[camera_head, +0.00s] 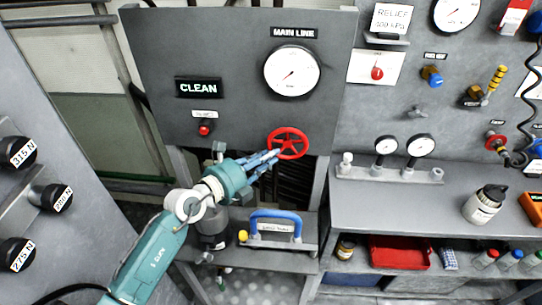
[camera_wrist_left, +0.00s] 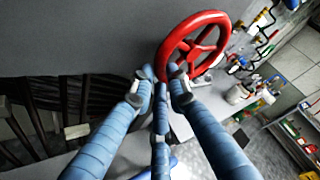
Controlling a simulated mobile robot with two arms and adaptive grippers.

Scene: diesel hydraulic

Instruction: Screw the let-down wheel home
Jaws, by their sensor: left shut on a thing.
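The let-down wheel is a red spoked handwheel (camera_head: 288,142) on the lower right of the grey MAIN LINE panel (camera_head: 235,110). My left gripper (camera_head: 272,156) reaches it from the lower left, with blue wrapped fingers shut on its rim. In the left wrist view the fingertips (camera_wrist_left: 163,82) meet at the near lower rim of the wheel (camera_wrist_left: 207,45), and they cover part of that rim. The stem behind the wheel is hidden. My right gripper is not in view.
Above the wheel are a large gauge (camera_head: 292,72), a CLEAN display (camera_head: 199,87) and a red button (camera_head: 205,130). Below stands a blue-handled device (camera_head: 276,216) on a shelf. To the right are small gauges (camera_head: 421,146), a bottle (camera_head: 484,204) and a red tray (camera_head: 400,252).

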